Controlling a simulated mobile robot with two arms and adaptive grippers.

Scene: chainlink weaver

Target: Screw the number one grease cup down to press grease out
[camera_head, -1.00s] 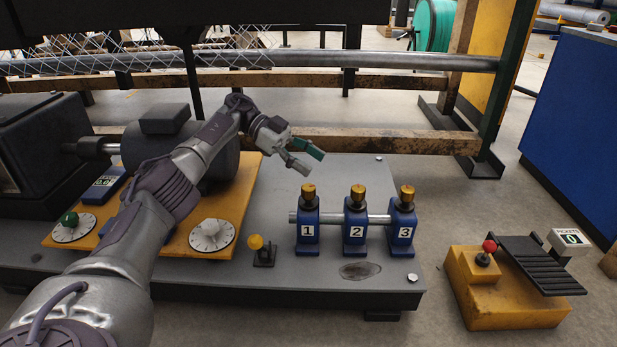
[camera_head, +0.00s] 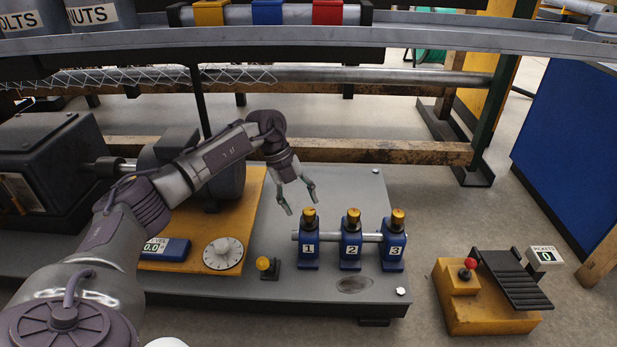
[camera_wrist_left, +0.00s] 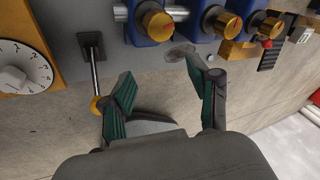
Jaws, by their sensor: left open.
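The number one grease cup (camera_head: 309,219) is a brass cap on a dark collar atop the blue block marked 1 (camera_head: 308,251). Cups two (camera_head: 353,216) and three (camera_head: 398,218) stand in a row to its right, on blocks joined by a grey bar. My left gripper (camera_head: 301,205) is open and empty, pointing down just above and left of cup one; no contact shows. In the left wrist view its fingers (camera_wrist_left: 163,103) are spread, and cup one's brass cap (camera_wrist_left: 157,22) shows beyond them at the top. My right gripper is not in view.
A yellow-knobbed lever (camera_head: 264,264) and a white dial (camera_head: 223,254) stand left of the blocks. A yellow pedal unit with a red knob (camera_head: 470,263) is on the floor at right. A grey shelf rail (camera_head: 420,38) crosses the top.

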